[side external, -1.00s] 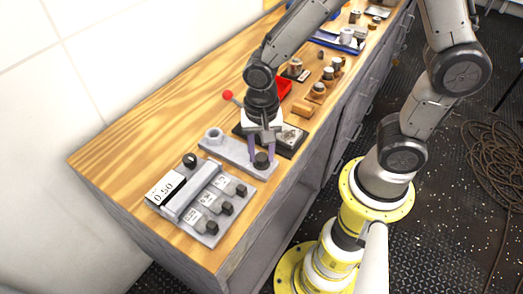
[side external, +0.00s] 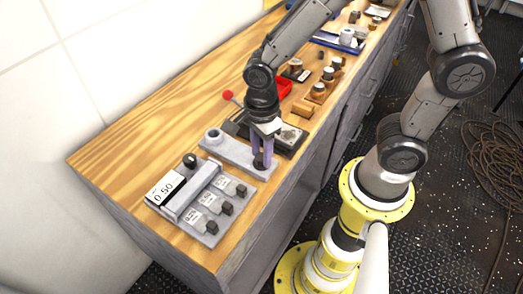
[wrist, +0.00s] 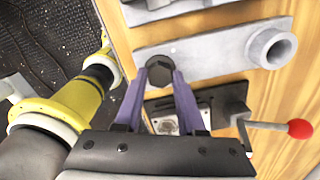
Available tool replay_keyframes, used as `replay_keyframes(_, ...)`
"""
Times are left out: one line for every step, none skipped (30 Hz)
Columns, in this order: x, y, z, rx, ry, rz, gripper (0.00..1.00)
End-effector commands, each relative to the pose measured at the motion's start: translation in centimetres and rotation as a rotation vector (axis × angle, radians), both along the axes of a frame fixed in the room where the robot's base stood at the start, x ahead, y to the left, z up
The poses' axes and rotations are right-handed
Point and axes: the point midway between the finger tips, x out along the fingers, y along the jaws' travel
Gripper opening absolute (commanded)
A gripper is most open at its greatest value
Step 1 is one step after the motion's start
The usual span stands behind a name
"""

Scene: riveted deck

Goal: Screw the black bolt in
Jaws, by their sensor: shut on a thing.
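The black bolt (wrist: 160,72) has a dark hex head and stands at one end of a grey plate (wrist: 210,52); it also shows in the side view (side external: 259,162). My gripper (wrist: 160,80) is over that end of the plate, its two purple fingers on either side of the bolt head. It is shut on the bolt. The bolt's shank and the hole under it are hidden. The other end of the plate carries a raised round grey boss (wrist: 270,48) with an open hole.
A grey panel with black knobs and a "0.50" display (side external: 166,189) is close to the plate. A dark device with a red-ball lever (wrist: 300,128) is on the other side. Bare wood (side external: 135,150) lies toward the wall.

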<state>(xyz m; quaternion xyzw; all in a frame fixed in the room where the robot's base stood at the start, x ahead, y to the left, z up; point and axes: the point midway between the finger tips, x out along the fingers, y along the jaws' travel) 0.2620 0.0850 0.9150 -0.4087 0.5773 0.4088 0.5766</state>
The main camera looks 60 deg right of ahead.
Motion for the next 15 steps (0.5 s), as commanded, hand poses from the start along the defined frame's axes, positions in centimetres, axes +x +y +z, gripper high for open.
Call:
replay_keyframes(0.22,0.03,0.29,0.001,-0.008,-0.044,0.0)
replay_keyframes(0.21,0.03,0.28,0.002,-0.008,-0.073,0.0)
replay_keyframes(0.21,0.03,0.28,0.003,-0.007,-0.111,0.0)
replay_keyframes(0.21,0.03,0.28,0.003,-0.007,-0.139,0.0)
replay_keyframes(0.21,0.03,0.28,0.003,-0.007,-0.168,0.0)
replay_keyframes(0.2,0.03,0.27,0.003,-0.007,-0.206,0.0)
replay_keyframes(0.2,0.03,0.28,0.003,-0.007,-0.234,0.0)
replay_keyframes(0.2,0.03,0.27,0.002,-0.007,-0.263,0.0)
replay_keyframes(0.2,0.03,0.27,0.002,-0.007,-0.301,0.0)
replay_keyframes(0.2,0.03,0.27,0.002,-0.007,-0.329,0.0)
replay_keyframes(0.2,0.03,0.28,0.003,-0.007,-0.358,0.0)
replay_keyframes(0.22,0.04,0.28,0.003,-0.007,-0.396,0.0)
replay_keyframes(0.22,0.04,0.29,0.004,-0.007,-0.424,0.0)
replay_keyframes(0.23,0.05,0.29,0.004,-0.007,-0.452,0.0)
replay_keyframes(0.2,0.03,0.28,0.003,-0.007,-0.487,0.0)
